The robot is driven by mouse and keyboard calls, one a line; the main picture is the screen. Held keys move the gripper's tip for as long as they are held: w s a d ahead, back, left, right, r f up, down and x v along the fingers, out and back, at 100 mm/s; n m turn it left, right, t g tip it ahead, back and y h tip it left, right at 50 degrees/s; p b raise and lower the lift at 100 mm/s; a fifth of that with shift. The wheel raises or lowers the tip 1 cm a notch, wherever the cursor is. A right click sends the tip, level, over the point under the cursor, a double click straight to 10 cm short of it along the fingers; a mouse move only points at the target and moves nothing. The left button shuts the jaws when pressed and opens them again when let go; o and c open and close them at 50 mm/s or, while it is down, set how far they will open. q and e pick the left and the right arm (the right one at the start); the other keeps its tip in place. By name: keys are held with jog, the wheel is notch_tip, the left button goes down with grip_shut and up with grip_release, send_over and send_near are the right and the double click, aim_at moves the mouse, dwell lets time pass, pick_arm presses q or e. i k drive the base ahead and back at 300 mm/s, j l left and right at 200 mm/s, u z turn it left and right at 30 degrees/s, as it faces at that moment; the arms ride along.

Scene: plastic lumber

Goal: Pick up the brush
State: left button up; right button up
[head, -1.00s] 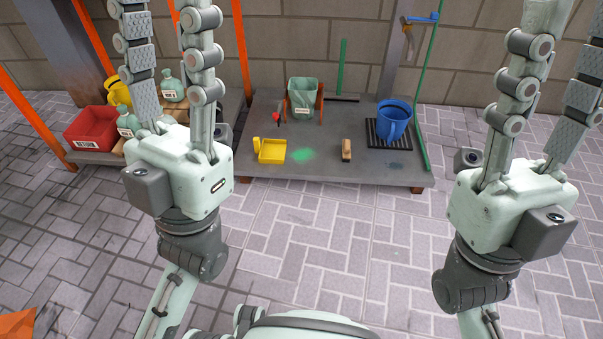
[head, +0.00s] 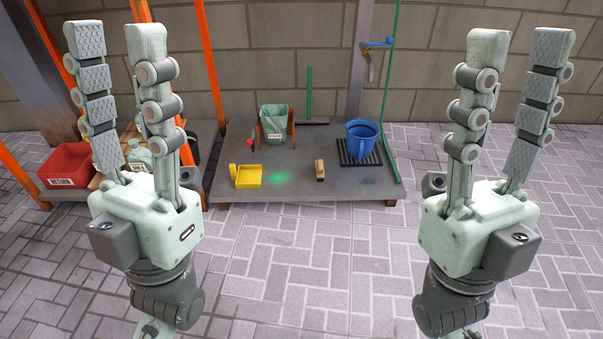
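A small brush (head: 320,170) with a tan wooden top and dark bristles stands on the low grey platform (head: 300,188), between a green powdery patch and the blue bucket. My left gripper (head: 107,45) is on the left, fingers pointing up and spread apart, open and empty. My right gripper (head: 520,48) is on the right, also open and empty, fingers up. Both grippers are nearer to me than the platform and well apart from the brush. Nothing covers the brush.
A red crate (head: 68,165) is at left. A green hose (head: 388,95) hangs at right. The paved floor in front is clear.

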aim_at(319, 168)
jog(key=i+l, duration=0.15)
jog(key=i, duration=0.45)
jog(key=i+l, duration=0.1)
jog(key=i, duration=0.55)
jog(key=i+l+u, duration=0.1)
jog(key=i, duration=0.5)
